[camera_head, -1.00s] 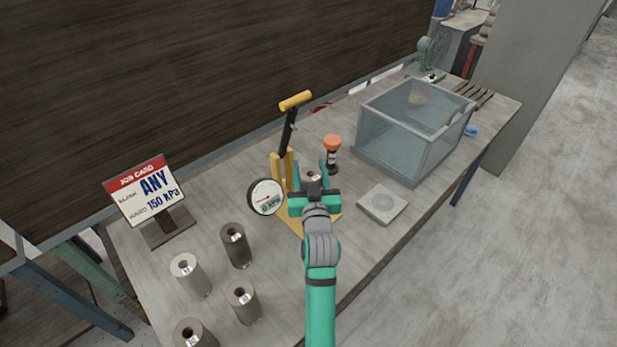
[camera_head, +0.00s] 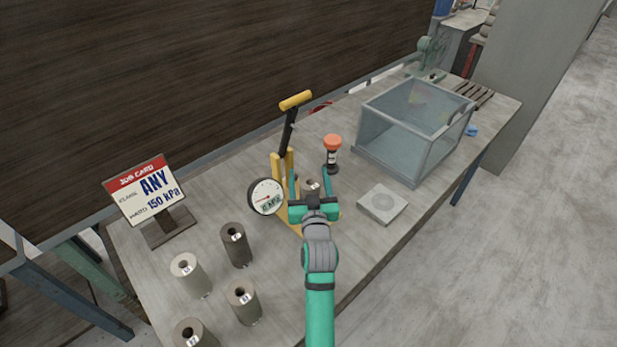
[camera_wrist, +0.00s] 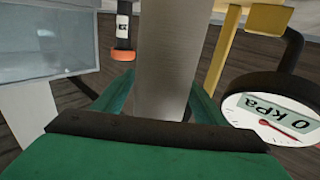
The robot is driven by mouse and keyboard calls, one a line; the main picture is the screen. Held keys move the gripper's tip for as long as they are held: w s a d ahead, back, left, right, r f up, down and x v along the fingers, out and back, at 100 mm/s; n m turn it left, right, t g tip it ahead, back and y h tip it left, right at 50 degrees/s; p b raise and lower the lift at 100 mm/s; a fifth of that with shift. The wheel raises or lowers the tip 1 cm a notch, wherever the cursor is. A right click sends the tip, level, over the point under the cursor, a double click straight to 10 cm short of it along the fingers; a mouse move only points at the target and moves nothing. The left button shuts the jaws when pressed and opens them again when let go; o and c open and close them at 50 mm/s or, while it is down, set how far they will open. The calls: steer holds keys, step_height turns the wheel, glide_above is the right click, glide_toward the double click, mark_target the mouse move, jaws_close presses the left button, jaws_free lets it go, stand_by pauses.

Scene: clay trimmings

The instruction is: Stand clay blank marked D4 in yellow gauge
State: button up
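The yellow gauge (camera_head: 275,172) stands mid-table with a black lever, a yellow handle and a white dial (camera_head: 266,197); its display reads 0 kPa in the wrist view (camera_wrist: 265,110). A grey cylindrical clay blank (camera_wrist: 165,65) stands at the gauge; its top (camera_head: 312,185) shows between my fingers, and its mark cannot be read. My gripper (camera_head: 311,180) is open, with one finger on each side of this blank. The wrist view shows the fingers (camera_wrist: 165,90) spread beside it. The blank's foot is hidden.
Several marked clay blanks stand at the front left, including a dark one (camera_head: 236,246) and a pale one (camera_head: 188,275). A job card (camera_head: 145,192) stands behind them. An orange-topped tool (camera_head: 332,152), a grey plate (camera_head: 382,203) and a clear bin (camera_head: 405,150) are to the right.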

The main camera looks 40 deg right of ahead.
steer(key=shift+r, duration=0.2)
steer(key=v, duration=1.2)
steer(key=shift+f, duration=0.15)
